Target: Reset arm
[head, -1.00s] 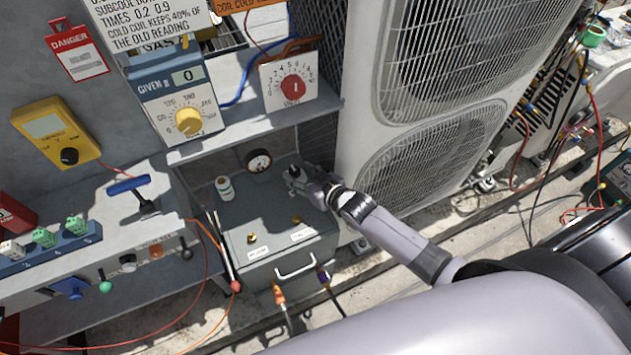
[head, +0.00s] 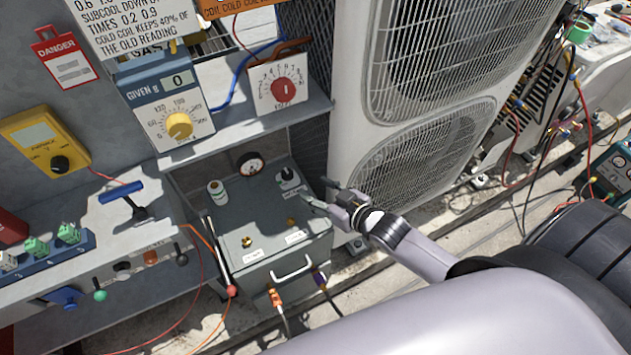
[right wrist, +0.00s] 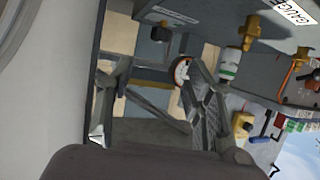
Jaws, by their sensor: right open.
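My right gripper (head: 324,194) is open and empty in the head view. It is just right of the grey box (head: 275,235) and in front of the lower condenser grille, apart from the black knob (head: 287,177) on the box's top. In the right wrist view its two fingers (right wrist: 157,100) are spread apart with nothing between them. The box's top also bears a round gauge (head: 251,164) and a small white-and-green bottle (head: 218,190). My left gripper is in neither view.
A white condenser unit (head: 345,130) stands close behind my right gripper. A shelf above the box holds a blue dial box (head: 165,110) and a white box with a red dial (head: 283,88). A bench with a blue T-handle (head: 121,193) is at the left. Hoses hang at the right.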

